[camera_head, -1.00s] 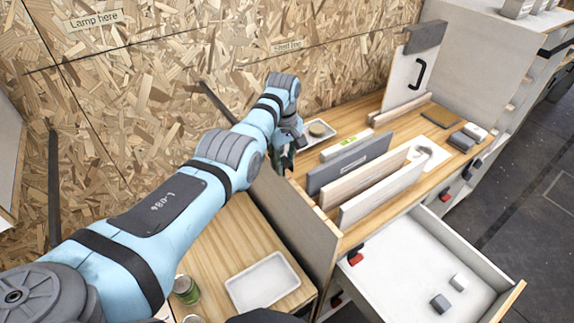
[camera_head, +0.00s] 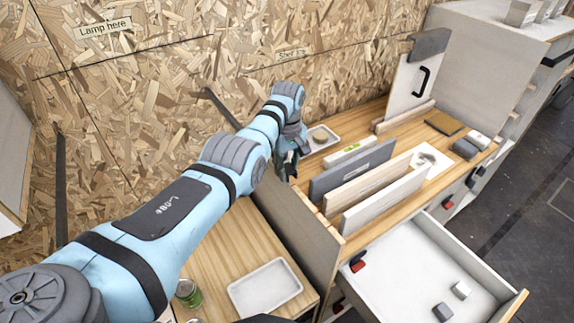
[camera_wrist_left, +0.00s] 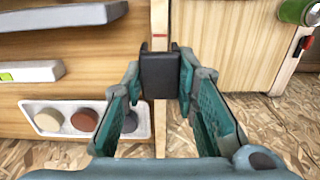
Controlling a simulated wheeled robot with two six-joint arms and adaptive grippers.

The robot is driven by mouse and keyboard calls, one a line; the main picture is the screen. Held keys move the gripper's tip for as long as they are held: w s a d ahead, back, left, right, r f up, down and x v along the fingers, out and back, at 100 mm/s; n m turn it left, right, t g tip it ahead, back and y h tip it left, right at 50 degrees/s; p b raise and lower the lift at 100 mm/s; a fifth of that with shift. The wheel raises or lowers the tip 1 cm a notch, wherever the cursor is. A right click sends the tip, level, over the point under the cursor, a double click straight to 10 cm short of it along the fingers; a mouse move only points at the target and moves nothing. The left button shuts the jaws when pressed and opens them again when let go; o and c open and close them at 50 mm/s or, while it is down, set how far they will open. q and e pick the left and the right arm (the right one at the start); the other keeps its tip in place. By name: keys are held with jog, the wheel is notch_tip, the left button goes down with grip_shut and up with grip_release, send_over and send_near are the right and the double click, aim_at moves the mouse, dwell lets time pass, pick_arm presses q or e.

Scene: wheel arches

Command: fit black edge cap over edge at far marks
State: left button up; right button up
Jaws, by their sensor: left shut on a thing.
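The black edge cap (camera_wrist_left: 161,75) is between the fingers of my left gripper (camera_wrist_left: 160,82), which is shut on it. In the left wrist view it lies in line with the narrow wooden edge (camera_wrist_left: 159,14) of an upright panel, and this edge shows on both sides of it. Whether it is seated or just above the edge I cannot tell. A red mark (camera_wrist_left: 160,36) crosses the edge above the cap in that view. In the head view my left gripper (camera_head: 289,166) is at the far end of the grey panel (camera_head: 301,220), and the cap is hidden there. My right gripper is not seen.
Right of the panel, several upright boards (camera_head: 368,182) stand on the wooden top. A small tray (camera_head: 331,145) with round pieces sits near my left gripper. Left of the panel are an empty white tray (camera_head: 264,289) and a green can (camera_head: 187,293). A drawer (camera_head: 418,270) is open.

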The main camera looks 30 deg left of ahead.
pick_arm(q)
jog(key=shift+f, duration=0.2)
dwell(0.4)
jog(key=shift+f+b, duration=0.3)
jog(key=shift+b, duration=0.05)
jog(key=shift+f, duration=0.4)
jog(key=shift+b, duration=0.3)
jog(key=shift+f+b, duration=0.3)
jog(key=shift+f, duration=0.1)
